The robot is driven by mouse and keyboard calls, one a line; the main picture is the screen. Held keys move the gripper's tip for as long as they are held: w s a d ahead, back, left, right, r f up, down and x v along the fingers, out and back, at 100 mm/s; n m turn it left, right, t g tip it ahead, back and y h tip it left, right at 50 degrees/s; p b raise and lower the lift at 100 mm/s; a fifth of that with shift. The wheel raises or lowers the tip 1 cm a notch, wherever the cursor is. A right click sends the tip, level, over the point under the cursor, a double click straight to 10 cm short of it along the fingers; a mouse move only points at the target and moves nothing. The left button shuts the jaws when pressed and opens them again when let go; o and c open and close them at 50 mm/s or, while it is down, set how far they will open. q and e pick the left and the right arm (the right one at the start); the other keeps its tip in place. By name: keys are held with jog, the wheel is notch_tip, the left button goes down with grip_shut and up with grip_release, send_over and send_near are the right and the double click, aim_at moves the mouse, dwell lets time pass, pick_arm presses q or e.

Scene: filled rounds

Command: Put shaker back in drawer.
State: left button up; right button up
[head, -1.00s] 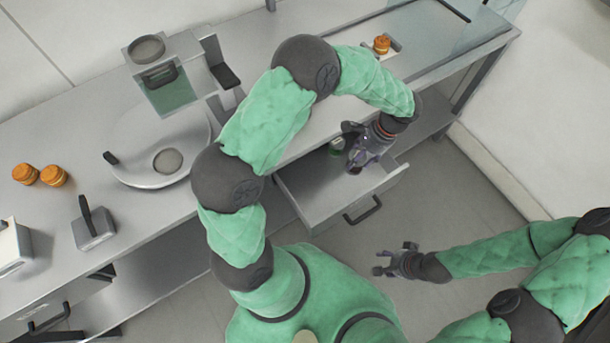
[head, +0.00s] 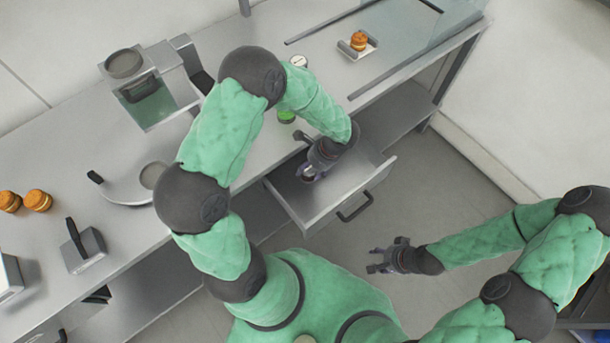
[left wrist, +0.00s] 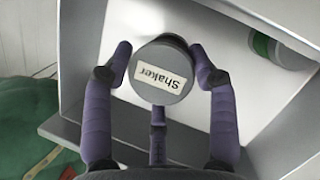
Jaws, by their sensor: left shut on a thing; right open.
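The shaker (left wrist: 160,72), a grey-capped cylinder with a white "Shaker" label, sits between my left gripper's purple fingers in the left wrist view. My left gripper (head: 308,172) is shut on it, over the open drawer (head: 350,197) in the head view. The drawer's pale inside and grey wall (left wrist: 80,128) lie around and below the shaker in the left wrist view. I cannot tell whether the shaker's base touches the drawer floor. My right gripper (head: 380,260) is open and empty, apart from the drawer, to its lower right.
A green-banded container (left wrist: 264,46) lies close to the shaker's right, seemingly in the drawer. Open floor lies right of the drawer.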

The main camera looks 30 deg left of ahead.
aim_at(305, 175)
pick_arm(q)
jog(key=shift+s+a+f, duration=0.25)
jog(key=shift+a+f, duration=0.3)
jog(key=shift+f, duration=0.15)
jog(key=x, duration=0.1)
jog(key=b+x, duration=0.1)
jog(key=x, duration=0.1)
jog(key=shift+w+d+f, duration=0.15)
jog(key=shift+d+f, duration=0.1)
jog(key=shift+f, duration=0.2)
jog(key=shift+f, duration=0.1)
jog(key=o, duration=1.2)
jog(key=shift+o, duration=0.2)
